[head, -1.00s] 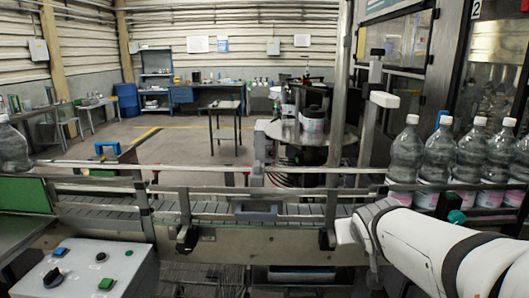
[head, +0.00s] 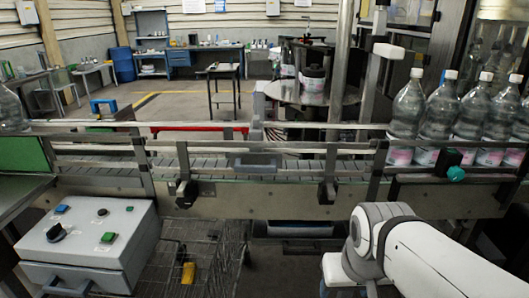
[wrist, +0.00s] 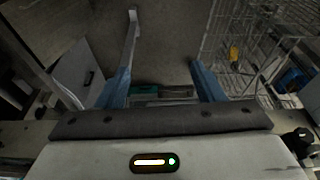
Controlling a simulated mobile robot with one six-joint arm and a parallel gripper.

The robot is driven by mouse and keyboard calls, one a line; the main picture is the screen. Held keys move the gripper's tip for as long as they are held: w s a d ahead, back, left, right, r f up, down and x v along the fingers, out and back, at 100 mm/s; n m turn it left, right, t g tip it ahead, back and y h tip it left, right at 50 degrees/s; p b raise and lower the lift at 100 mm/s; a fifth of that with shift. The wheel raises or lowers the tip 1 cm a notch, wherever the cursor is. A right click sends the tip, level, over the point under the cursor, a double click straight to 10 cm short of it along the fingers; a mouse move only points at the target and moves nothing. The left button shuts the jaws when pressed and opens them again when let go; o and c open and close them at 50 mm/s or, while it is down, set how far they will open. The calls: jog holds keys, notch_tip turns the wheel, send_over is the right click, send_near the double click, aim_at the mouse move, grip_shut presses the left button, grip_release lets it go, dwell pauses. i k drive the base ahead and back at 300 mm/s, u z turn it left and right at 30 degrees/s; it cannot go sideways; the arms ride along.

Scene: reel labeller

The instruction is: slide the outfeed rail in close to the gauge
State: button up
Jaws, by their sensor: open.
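Metal guide rails (head: 285,144) run along the slatted conveyor; I cannot tell for sure which length is the outfeed rail. Black clamps hold the near-side posts, one left of middle (head: 186,193) and one right of middle (head: 327,193). A grey-blue block (head: 256,160), possibly the gauge, sits at the belt between these posts, partly behind the near rail. My gripper (wrist: 160,68) is open, its two blue fingers wide apart with nothing gripped. In the head view it is low, below and in front of the conveyor, its fingers mostly hidden by my white arm.
Several clear bottles (head: 440,115) stand on the belt at right, beside a teal knob (head: 456,174). A control box (head: 95,240) stands at front left. A wire basket (head: 205,255) with a yellow item (head: 188,272) is below the conveyor.

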aim_at(242, 163)
jog(key=z, duration=0.75)
jog(key=k, duration=0.95)
jog(key=u, duration=0.7)
jog(key=i, duration=1)
